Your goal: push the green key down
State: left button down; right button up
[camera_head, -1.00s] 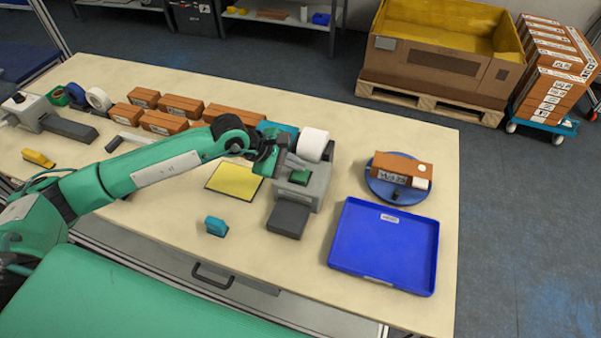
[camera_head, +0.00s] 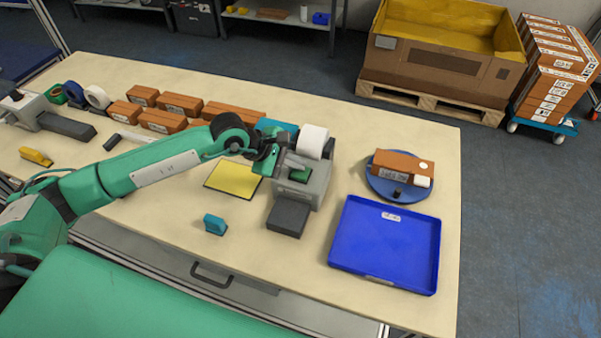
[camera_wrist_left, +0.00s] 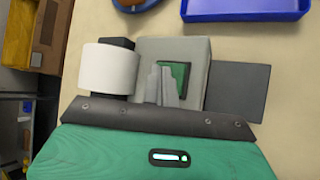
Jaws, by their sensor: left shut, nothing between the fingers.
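The green key (camera_head: 299,175) is a square button on top of a grey label printer (camera_head: 318,186). In the left wrist view the green key (camera_wrist_left: 179,74) sits just beyond my left gripper's fingertips (camera_wrist_left: 161,72), which partly cover it. The fingers are closed together with nothing between them. In the head view my left gripper (camera_head: 283,160) is beside the key, at the printer's upper left. I cannot tell whether the fingertips touch the key. A white paper roll (camera_head: 313,142) is mounted at the printer's back; it also shows in the left wrist view (camera_wrist_left: 109,72). My right gripper is not in view.
A blue tray (camera_head: 386,248) and a blue turntable (camera_head: 380,187) bearing an orange-brown box (camera_head: 402,165) stand to the right. A yellow pad (camera_head: 233,180) and a teal block (camera_head: 215,224) lie to the left. Several brown boxes (camera_head: 160,121) line the back.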

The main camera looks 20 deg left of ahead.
aim_at(296, 172)
pick_arm(q)
jog(key=shift+f+b, duration=0.35)
dwell(0.7)
jog(key=shift+f+b, duration=0.4)
jog(key=shift+b, duration=0.05)
dwell(0.3)
jog(key=shift+r, duration=0.2)
jog(key=shift+r+p, duration=0.3)
jog(key=shift+r, duration=0.6)
jog(key=shift+r+p, duration=0.55)
jog(key=shift+r, duration=2)
